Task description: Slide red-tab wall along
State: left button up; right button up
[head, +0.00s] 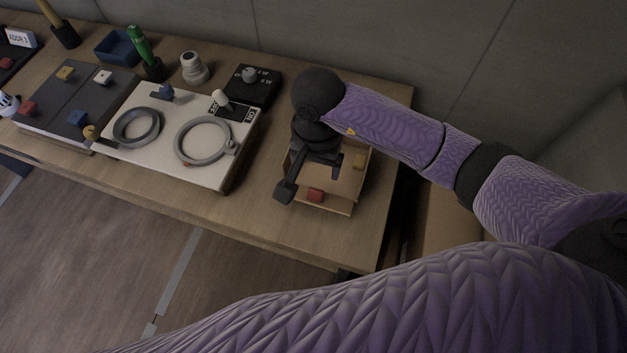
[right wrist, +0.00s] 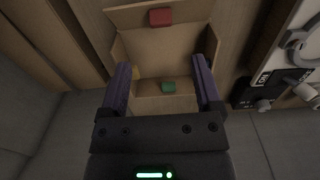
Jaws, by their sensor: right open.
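A small open wooden box (head: 347,190) sits near the right end of the table. Its red tab (head: 315,195) is on the wall nearest me, and this red-tab wall (right wrist: 190,14) is at the top of the right wrist view. A yellow tab (head: 360,161) is on the right side, and a green tab (right wrist: 168,87) is on the opposite wall in the right wrist view. My right gripper (head: 312,182) is open above the box and hides part of it. In the right wrist view its spread fingers (right wrist: 164,72) have no tab between their tips. My left gripper is out of view.
Left of the box stand a white panel (head: 167,169) with grey rings, a black switch box (head: 262,90) and a white knob (head: 193,68). A dark board (head: 60,108) with coloured tabs lies farther left. The table front (head: 262,215) left of the box is bare.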

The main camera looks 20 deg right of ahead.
aim_at(316, 191)
notch_tip(316, 191, down, 9)
jog(key=shift+b, duration=1.05)
jog(key=shift+f, duration=0.3)
jog(key=shift+c, duration=0.2)
jog(key=c, duration=0.9)
grip_shut()
